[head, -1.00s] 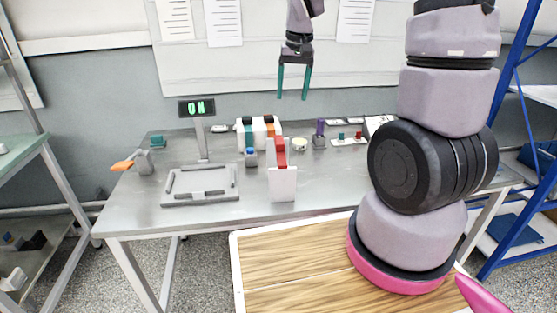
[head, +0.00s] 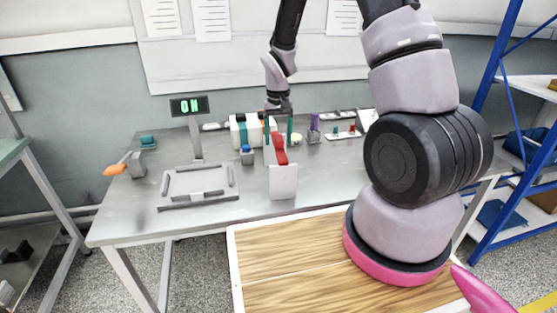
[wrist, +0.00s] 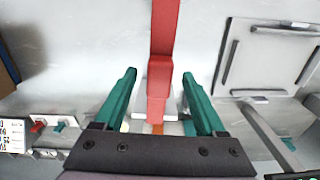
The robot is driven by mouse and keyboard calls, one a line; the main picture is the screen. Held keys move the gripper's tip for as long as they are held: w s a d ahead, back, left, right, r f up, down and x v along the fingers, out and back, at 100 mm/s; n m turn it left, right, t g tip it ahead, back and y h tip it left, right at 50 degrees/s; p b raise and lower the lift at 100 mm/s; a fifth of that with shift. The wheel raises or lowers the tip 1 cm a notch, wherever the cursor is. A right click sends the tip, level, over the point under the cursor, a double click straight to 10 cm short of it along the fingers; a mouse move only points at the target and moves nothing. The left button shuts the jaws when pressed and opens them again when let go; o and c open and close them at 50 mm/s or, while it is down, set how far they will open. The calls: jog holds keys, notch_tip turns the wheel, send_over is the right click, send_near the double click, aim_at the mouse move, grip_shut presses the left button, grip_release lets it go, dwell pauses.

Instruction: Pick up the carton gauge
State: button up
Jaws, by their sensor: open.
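No label marks a carton gauge. The thing at my gripper is a red bar (head: 281,156) with a white upright panel (head: 284,182) at its near end, standing on the grey table. In the wrist view the red bar (wrist: 164,32) runs down the middle, between my fingers. My gripper (wrist: 159,73) is open, with one teal finger on each side of the bar and a visible gap to each. In the head view my gripper (head: 279,138) is lowered at the far part of this thing. The bar's far end is partly hidden by the fingers.
A white block with teal and orange parts (head: 238,134) and a small blue-topped piece (head: 247,156) stand close left. A purple post (head: 315,123) stands right. A grey tray (head: 177,185), an "ON" display (head: 189,106) and an orange-handled lever (head: 115,169) are further left.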

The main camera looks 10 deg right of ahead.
aim_at(279, 147)
jog(key=shift+f, duration=2)
grip_shut()
jog(key=shift+r, duration=0.1)
